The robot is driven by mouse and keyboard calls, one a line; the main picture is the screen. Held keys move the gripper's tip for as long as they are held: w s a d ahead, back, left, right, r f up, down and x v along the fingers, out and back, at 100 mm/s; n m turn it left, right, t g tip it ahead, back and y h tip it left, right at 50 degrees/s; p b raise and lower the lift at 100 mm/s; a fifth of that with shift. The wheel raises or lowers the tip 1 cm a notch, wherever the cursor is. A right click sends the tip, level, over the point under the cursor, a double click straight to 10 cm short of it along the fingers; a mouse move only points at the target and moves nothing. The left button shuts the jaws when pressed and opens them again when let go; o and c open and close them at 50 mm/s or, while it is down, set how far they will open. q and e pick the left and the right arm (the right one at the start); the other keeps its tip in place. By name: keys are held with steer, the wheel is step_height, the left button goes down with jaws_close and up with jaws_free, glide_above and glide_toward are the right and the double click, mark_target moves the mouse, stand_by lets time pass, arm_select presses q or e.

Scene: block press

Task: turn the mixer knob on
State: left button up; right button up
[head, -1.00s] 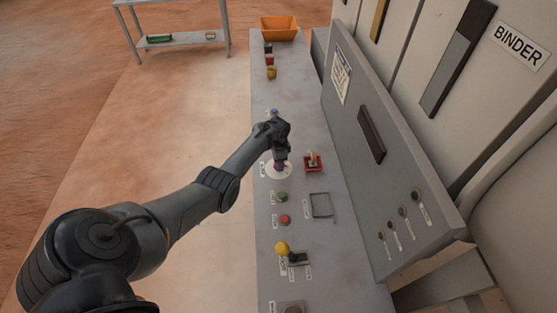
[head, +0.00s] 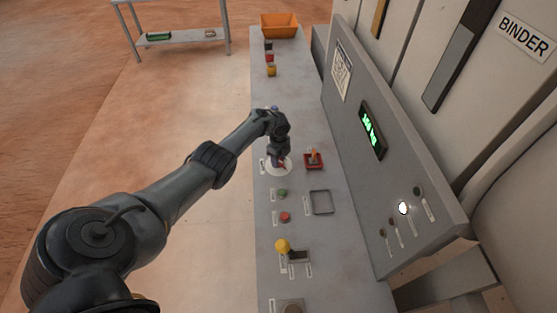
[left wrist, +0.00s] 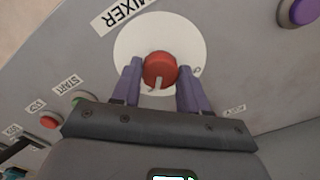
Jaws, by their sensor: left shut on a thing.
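The mixer knob is a red round knob (left wrist: 160,66) on a white disc (left wrist: 126,50) in the left wrist view, beside a label reading MIXER (left wrist: 122,14). A pale pointer mark on the knob points towards the bottom of that view. My left gripper (left wrist: 159,76) has one purple finger on each side of the knob and is shut on it. In the head view the left gripper (head: 278,157) reaches down over the white disc (head: 272,173), hiding most of the knob. My right gripper is not in view.
A green button (head: 282,194), a red button (head: 285,217) and a yellow-knobbed lever (head: 282,246) stand nearer on the console. The panel display (head: 372,130) glows green and one lamp (head: 403,208) is lit white.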

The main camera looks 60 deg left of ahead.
arm_select(q)
steer(key=shift+m, duration=0.6)
steer(key=o, duration=1.1)
steer(key=shift+c, duration=0.2)
steer(key=shift+r, duration=0.1)
steer(key=shift+r, duration=0.6)
step_height(320, 180, up, 10)
steer(key=p, duration=0.4)
steer(key=shift+f, duration=0.25)
